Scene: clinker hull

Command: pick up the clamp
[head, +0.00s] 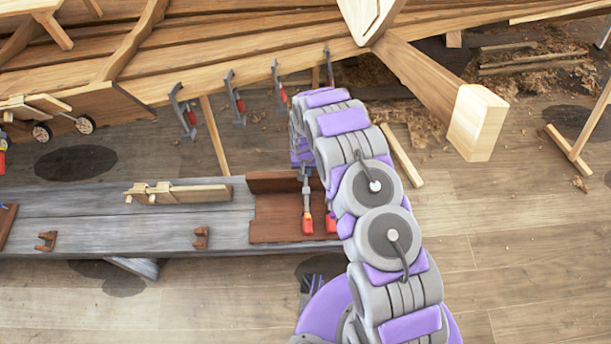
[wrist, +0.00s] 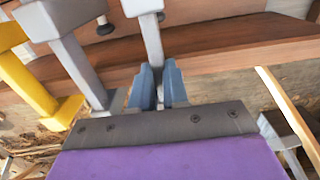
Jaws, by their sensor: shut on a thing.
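In the wrist view, my gripper (wrist: 160,88) has its two blue-grey fingers shut on the grey bar of a clamp (wrist: 151,40). A second grey clamp (wrist: 78,68) and a yellow clamp (wrist: 28,75) stand to its left, apart from the fingers. In the head view, my arm reaches the reddish-brown rack on the bench, and its links hide the fingertips. A clamp with a grey bar and red-orange handle (head: 307,200) shows beside the arm there, and another red handle (head: 331,222) is partly hidden. I cannot tell whether the held clamp is lifted.
The brown rack (head: 270,222) sits at the right end of the grey bench (head: 100,228), with a wooden tool (head: 185,194) to its left. Several clamps (head: 184,112) hang along the hull planks behind. A thick timber prop (head: 425,80) slants down to the right. Floor at right is mostly open.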

